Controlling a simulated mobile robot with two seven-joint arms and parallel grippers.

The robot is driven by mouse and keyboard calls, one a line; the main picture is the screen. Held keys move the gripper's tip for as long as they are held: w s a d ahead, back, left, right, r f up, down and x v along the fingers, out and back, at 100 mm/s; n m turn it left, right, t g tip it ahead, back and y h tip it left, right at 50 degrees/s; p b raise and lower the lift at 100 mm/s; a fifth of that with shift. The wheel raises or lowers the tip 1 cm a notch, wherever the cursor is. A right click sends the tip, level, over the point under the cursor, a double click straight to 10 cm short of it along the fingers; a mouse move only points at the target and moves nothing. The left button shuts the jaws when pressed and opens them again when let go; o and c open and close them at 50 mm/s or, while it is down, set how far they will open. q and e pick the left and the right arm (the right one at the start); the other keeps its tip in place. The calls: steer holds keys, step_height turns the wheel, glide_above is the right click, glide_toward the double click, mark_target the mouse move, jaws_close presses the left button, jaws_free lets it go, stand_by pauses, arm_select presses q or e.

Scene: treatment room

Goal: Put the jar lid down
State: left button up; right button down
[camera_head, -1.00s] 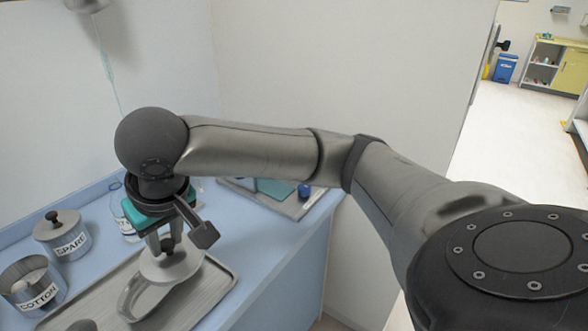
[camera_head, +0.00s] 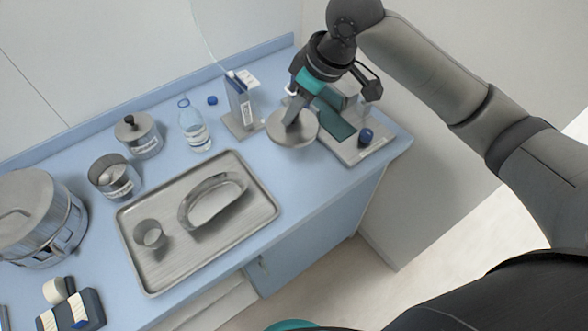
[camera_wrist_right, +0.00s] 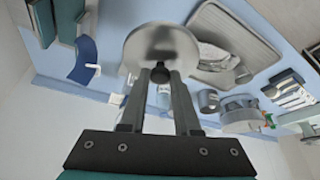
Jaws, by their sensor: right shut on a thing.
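My right gripper (camera_head: 292,117) is shut on the knob of the round metal jar lid (camera_head: 283,132). In the head view the lid is over the blue counter (camera_head: 250,174), right of the metal tray. I cannot tell whether it touches the counter. In the right wrist view the fingers (camera_wrist_right: 160,75) end at the lid (camera_wrist_right: 145,42), which is seen from above as a broad disc. The open cotton jar (camera_head: 110,165) stands left of the tray, without a lid. My left gripper is not in view.
The metal tray (camera_head: 148,282) holds a kidney dish (camera_head: 232,190) and a small cup (camera_head: 150,233).

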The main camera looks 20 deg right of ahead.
step_height(320, 180, down, 15)
steer(key=shift+f+b, duration=0.1)
steer(key=shift+b, duration=0.95)
steer(key=shift+f+b, duration=0.35)
steer(key=shift+f, duration=1.6)
steer(key=shift+f, duration=0.15)
steer(key=c, duration=0.6)
jaws_free()
steer(key=shift+s+d+r, duration=0.1)
steer(key=shift+r, duration=0.3)
steer(key=p+v, duration=0.2)
steer(key=v, duration=0.9)
steer(key=shift+r, duration=0.25)
steer(key=shift+s, duration=0.1)
